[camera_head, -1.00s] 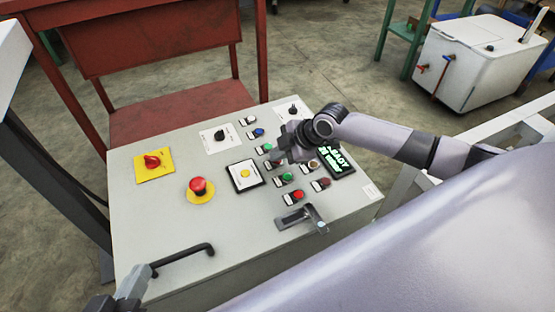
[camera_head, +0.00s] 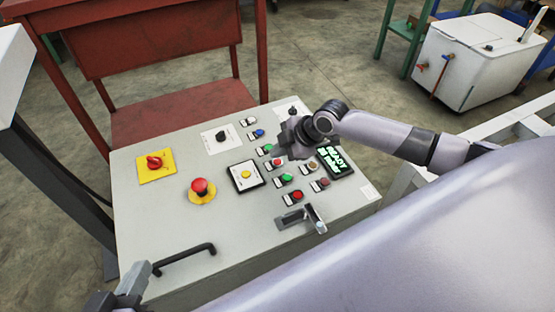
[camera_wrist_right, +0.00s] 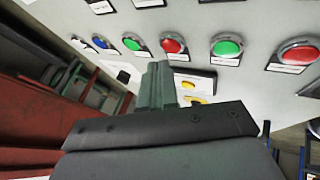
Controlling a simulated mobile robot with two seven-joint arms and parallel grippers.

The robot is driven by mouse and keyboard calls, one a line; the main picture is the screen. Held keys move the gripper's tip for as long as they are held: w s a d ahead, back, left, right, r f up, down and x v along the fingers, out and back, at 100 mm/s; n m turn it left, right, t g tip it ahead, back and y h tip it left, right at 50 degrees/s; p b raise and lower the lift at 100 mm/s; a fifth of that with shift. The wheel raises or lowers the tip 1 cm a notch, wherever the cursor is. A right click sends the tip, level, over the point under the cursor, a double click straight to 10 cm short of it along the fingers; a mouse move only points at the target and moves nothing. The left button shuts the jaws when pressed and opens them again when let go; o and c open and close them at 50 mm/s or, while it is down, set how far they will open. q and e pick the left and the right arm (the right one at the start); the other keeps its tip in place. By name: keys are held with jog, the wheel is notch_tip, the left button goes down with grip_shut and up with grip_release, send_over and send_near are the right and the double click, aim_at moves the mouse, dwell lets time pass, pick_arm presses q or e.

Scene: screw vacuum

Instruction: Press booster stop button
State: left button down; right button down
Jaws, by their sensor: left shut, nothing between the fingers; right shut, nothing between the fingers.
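The sloped grey control panel (camera_head: 150,220) carries rows of small buttons; their labels are too small to read, so I cannot tell which is booster stop. Red buttons include one in the row's middle (camera_head: 276,162) and one at its near end (camera_head: 297,195). Green buttons (camera_head: 286,178) sit between them and beyond. My right gripper (camera_head: 280,147) is shut and empty over the button rows. In the right wrist view its fingertips (camera_wrist_right: 158,68) appear just below a red button (camera_wrist_right: 172,45), beside a green one (camera_wrist_right: 131,43); contact is unclear. My left gripper (camera_head: 133,285) is shut at lower left.
A red mushroom button (camera_head: 200,187), a yellow-plated red rotary switch (camera_head: 154,163) and a yellow button (camera_head: 246,174) lie left of the rows. A lit display (camera_head: 335,162) is to the right. A metal latch (camera_head: 300,216) and a black handle (camera_head: 185,258) are nearer.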

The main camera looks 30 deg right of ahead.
aim_at(279, 162)
jog(key=shift+r+p, duration=2.3)
jog(key=shift+r, duration=0.25)
jog(key=shift+f, duration=0.1)
